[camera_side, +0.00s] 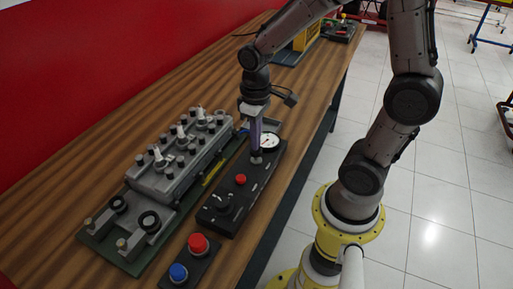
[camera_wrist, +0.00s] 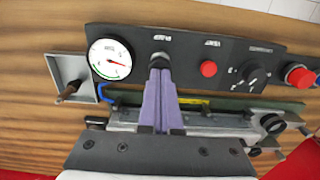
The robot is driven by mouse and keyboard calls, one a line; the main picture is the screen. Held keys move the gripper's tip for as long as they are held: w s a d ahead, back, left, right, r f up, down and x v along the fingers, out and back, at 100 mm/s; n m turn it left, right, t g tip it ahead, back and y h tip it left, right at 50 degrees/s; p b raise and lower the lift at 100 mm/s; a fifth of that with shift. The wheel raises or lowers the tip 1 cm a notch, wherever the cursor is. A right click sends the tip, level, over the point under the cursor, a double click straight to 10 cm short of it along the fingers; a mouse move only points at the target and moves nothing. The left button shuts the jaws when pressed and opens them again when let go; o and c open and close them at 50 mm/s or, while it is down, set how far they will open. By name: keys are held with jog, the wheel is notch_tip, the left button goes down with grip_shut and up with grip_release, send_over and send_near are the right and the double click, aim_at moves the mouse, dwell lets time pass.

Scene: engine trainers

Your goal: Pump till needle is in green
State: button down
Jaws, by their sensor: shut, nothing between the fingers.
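The round white gauge (camera_wrist: 110,59) sits at the left end of the black control panel (camera_wrist: 225,58) in the wrist view. It also shows in the side view (camera_side: 269,142). In the side view my gripper (camera_side: 256,154) points down at the panel; contact cannot be told.
A red button (camera_wrist: 208,68) and a rotary knob (camera_wrist: 253,74) are farther along the panel. A grey engine head (camera_side: 180,155) stands alongside. A box with a red button (camera_side: 198,244) and a blue button (camera_side: 178,272) lies nearer. A grey tray (camera_wrist: 55,70) lies beyond the gauge.

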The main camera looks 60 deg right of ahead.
jog(key=shift+f, duration=1.1)
jog(key=shift+r, duration=1.65)
jog(key=shift+f, duration=1.65)
jog(key=shift+r, duration=1.65)
